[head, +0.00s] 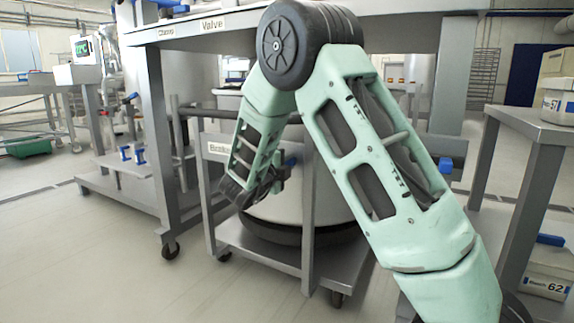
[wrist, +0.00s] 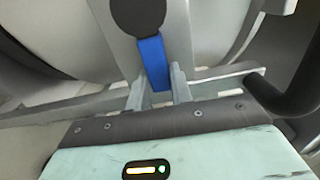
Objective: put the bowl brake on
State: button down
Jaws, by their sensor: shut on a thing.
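The bowl (head: 335,205) is a large pale round vessel with a dark base, standing on a grey wheeled frame. A label (head: 219,148) on the frame's crossbar seems to read "Brake", partly covered by my arm. In the wrist view the brake lever (wrist: 153,62) is a blue handle on a round black pivot. My gripper (wrist: 158,92) is shut on the blue handle, one finger on each side near its lower end. In the head view my gripper (head: 258,190) is at the front of the bowl frame, and the held lever is mostly hidden there.
A grey overhead frame with a "Valve" label (head: 212,24) stands above the bowl. Another blue handle (head: 445,165) is at the right. A grey table (head: 540,125) bearing bins stands at the right edge. The floor (head: 90,260) at front left is clear.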

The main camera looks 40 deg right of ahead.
jog(key=c, duration=1.2)
grip_release()
jog(key=shift+c, duration=0.2)
jog(key=p+v, duration=0.5)
jog(key=v, duration=1.2)
jog(key=shift+a, duration=0.2)
